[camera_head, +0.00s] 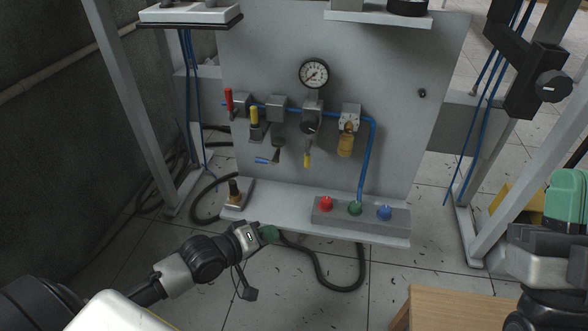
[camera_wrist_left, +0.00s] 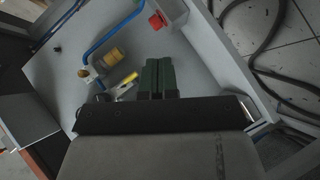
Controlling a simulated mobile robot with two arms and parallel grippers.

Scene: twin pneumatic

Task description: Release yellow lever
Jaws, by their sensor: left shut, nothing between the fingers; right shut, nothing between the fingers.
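On the upright grey panel, a yellow-handled lever (camera_head: 253,116) hangs at the left, beside a red lever (camera_head: 228,98). A second yellow-tipped piece (camera_head: 307,160) hangs below the regulator. In the left wrist view a yellow piece (camera_wrist_left: 128,79) shows just left of the fingers; I cannot tell which of the two it is. My left gripper (camera_head: 269,233) is low, near the front edge of the panel's base, apart from both yellow pieces. Its green fingers (camera_wrist_left: 158,78) are together and empty. My right gripper (camera_head: 567,199) is shut at the far right edge, away from the panel.
A round gauge (camera_head: 314,73), a brass-coloured filter (camera_head: 346,142) and a blue-tipped lever (camera_head: 266,160) are on the panel. Red (camera_head: 326,203), green (camera_head: 355,208) and blue (camera_head: 385,213) buttons sit on the base. A blue hose (camera_head: 369,160) runs down the panel. A wooden surface (camera_head: 460,309) is at front right.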

